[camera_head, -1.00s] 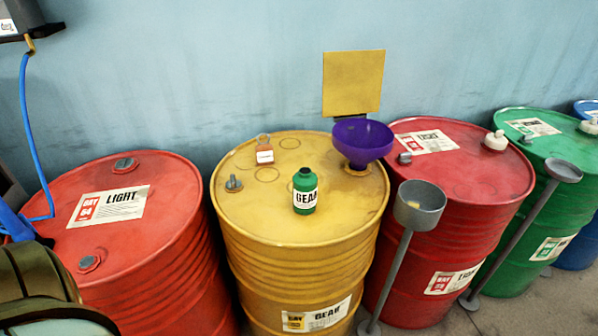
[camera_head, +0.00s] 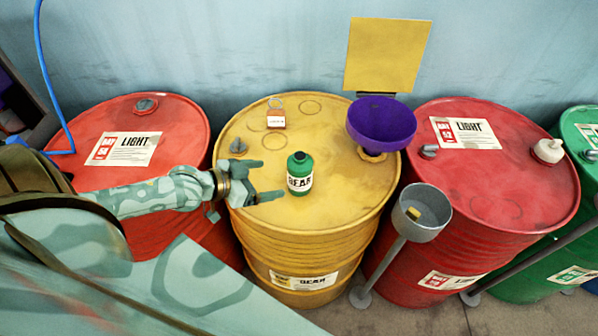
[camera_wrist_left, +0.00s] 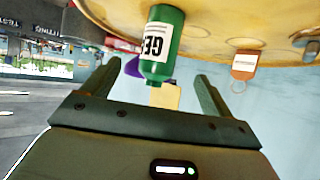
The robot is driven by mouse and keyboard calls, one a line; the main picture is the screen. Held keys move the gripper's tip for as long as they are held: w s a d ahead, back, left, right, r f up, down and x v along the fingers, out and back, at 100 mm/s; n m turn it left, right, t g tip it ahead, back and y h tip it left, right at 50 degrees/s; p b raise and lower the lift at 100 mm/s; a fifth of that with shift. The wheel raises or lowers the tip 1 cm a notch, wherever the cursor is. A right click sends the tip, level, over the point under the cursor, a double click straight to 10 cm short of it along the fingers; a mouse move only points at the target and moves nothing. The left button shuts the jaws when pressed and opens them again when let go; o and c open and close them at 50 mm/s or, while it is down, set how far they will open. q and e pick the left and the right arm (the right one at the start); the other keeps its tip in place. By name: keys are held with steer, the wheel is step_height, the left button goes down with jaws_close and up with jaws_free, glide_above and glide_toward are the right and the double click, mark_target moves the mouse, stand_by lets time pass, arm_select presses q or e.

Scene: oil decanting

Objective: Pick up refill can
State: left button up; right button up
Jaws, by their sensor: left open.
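The refill can is a small green bottle (camera_head: 300,173) with a dark cap and a white label reading GEAR. It stands upright on top of the yellow drum (camera_head: 330,205). My left gripper (camera_head: 272,180) is open just left of the bottle, with its fingers pointing toward it and a small gap between. In the left wrist view the bottle (camera_wrist_left: 162,45) appears upside down, ahead of and between the two open fingers (camera_wrist_left: 152,85), with nothing held. My right gripper is not in view.
A purple funnel (camera_head: 381,125) sits at the drum's back right. An orange-brown tag (camera_head: 276,118) and a grey bung (camera_head: 238,147) are on the drum top. A grey cup on a stand (camera_head: 422,215) is in front right. Red drums (camera_head: 500,185) flank it.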

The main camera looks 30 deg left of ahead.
mark_target(289, 176)
arm_select(q)
steer(key=b+x, duration=0.1)
steer(key=x, duration=0.4)
steer(key=shift+x, duration=1.2)
steer(key=b+x, duration=0.1)
steer(key=x, duration=0.1)
steer(key=b+x, duration=0.1)
steer(key=x, duration=0.2)
steer(key=shift+a+f, duration=0.1)
steer(key=shift+f, duration=0.2)
steer(key=shift+s, duration=0.15)
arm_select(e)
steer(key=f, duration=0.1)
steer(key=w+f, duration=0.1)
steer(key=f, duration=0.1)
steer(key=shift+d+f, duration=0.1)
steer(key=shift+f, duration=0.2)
arm_select(q)
steer(key=shift+r, duration=0.1)
steer(key=c, duration=1.3)
